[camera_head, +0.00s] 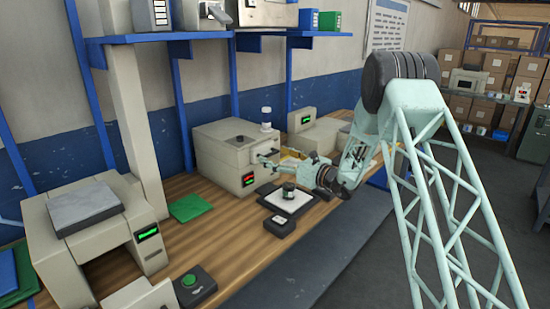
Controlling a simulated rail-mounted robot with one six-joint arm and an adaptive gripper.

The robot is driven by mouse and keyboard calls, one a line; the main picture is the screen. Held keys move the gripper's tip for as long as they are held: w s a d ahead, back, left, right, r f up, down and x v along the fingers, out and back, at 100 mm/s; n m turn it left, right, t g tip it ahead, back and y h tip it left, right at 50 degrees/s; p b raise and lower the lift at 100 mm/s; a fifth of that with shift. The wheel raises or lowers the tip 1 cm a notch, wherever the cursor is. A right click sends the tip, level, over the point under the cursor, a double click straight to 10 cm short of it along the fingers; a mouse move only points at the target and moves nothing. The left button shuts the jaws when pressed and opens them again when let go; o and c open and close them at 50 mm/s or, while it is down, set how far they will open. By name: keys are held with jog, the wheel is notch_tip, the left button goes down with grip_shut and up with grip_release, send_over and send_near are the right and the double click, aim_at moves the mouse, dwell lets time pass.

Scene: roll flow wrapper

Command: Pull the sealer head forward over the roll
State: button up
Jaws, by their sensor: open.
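A beige box machine (226,150) with a red-lit display stands on the wooden bench. It may carry the sealer head, but I cannot single that part out. My gripper (264,159) is open, reaching left toward the machine's right-hand face. I cannot tell whether its fingers touch anything there. A small dark and pale cylinder (288,191) stands upright on a white plate (299,202) in front of the machine, below my wrist.
A green-button box (194,287) and a beige scale-like machine (92,232) are to the left. A green sheet (190,207) lies between. Blue shelf posts rise behind the bench.

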jog(key=shift+c, duration=0.3)
jog(key=c, duration=1.1)
jog(key=shift+o, duration=0.2)
jog(key=b+v, duration=0.1)
jog(key=v, duration=1.8)
jog(key=shift+s, duration=0.15)
jog(key=o, duration=0.7)
jog(key=shift+d, duration=0.1)
jog(key=shift+o, duration=1.2)
jog(key=shift+d, duration=0.15)
jog(key=shift+o, duration=0.9)
